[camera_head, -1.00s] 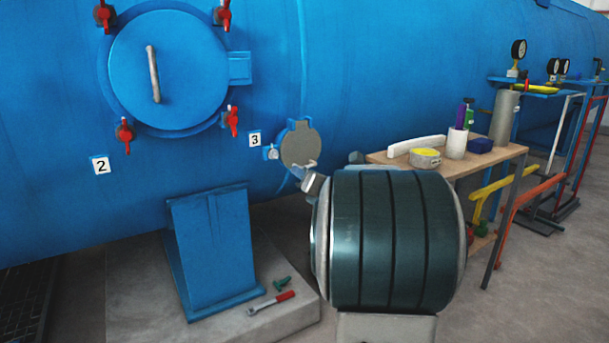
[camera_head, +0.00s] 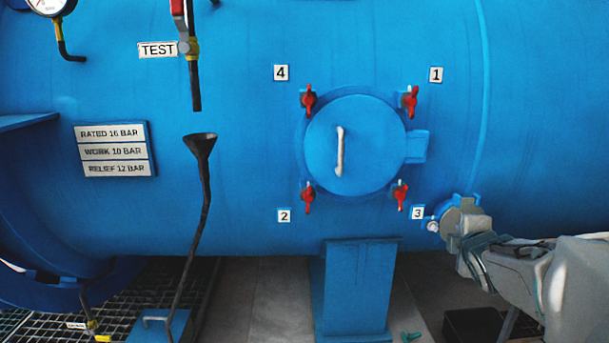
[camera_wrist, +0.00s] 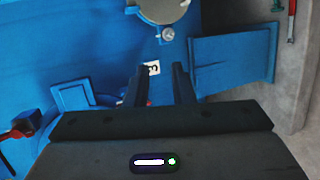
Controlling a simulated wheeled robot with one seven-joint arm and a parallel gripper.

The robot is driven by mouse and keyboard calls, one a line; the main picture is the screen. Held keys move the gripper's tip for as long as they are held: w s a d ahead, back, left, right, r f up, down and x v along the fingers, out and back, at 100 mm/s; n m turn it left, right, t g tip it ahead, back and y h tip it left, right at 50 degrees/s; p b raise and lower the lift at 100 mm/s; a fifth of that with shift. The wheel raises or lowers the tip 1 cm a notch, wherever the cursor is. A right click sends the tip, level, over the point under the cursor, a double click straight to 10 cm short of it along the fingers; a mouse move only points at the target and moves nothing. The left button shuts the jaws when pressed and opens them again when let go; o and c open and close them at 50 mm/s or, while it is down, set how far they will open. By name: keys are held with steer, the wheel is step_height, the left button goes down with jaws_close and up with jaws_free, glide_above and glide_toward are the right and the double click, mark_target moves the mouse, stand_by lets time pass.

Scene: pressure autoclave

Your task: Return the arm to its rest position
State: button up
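My arm (camera_head: 530,270) reaches in from the right edge in the head view, its far end just below the round grey cover by label 3. The fingers cannot be made out clearly there. In the wrist view my gripper (camera_wrist: 160,70) has its two dark fingers apart with nothing between them. Label 3 (camera_wrist: 152,68) on the blue vessel shows beyond the gap. The round grey cover (camera_wrist: 162,8) is at the top of that view.
The blue autoclave (camera_head: 250,220) fills the background. Its round hatch (camera_head: 365,165) is closed, with red-handled clamps around it. A blue pedestal (camera_head: 355,290) stands below. A black funnel (camera_head: 200,145) with a hose hangs at left, under the TEST valve (camera_head: 188,45).

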steer(key=s+a+r+m+g+y+p, duration=0.2)
steer(key=s+a+r+m+g+p, duration=0.3)
steer(key=s+a+m+p, duration=0.2)
steer(key=s+a+r+m+g+y+p, duration=0.1)
steer(key=s+a+r+m+g+p, duration=0.4)
steer(key=s+a+m+p, duration=0.3)
steer(key=shift+s+a+r+m+g+y+p, duration=0.35)
steer(key=shift+s+a+r+p, duration=0.85)
steer(key=shift+s+p, duration=2.9)
steer(key=shift+s+a+f+b, duration=0.35)
steer(key=shift+f, duration=0.05)
